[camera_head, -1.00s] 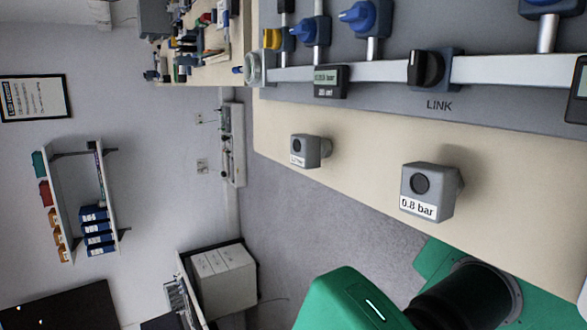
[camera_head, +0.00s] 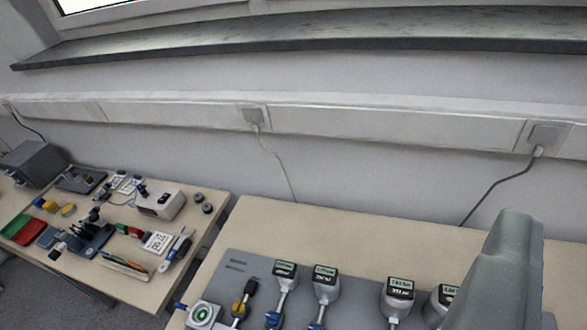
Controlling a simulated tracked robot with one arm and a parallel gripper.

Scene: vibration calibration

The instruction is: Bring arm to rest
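My gripper's fingers do not show in the camera_head view. A blurred grey-green part stands up at the lower right, in front of the near bench; it looks like a piece of my own arm. I cannot tell which link it is. It hides part of the bench's right side and of the panel there. The view is of the window wall and two benches from above.
The near bench (camera_head: 345,222) carries a grey panel (camera_head: 255,284) with several round gauges with displays. A second bench (camera_head: 160,291) at left holds tools, boxes and a red-green tray. Behind run a cable duct (camera_head: 180,111) with sockets and a dark window sill (camera_head: 300,47).

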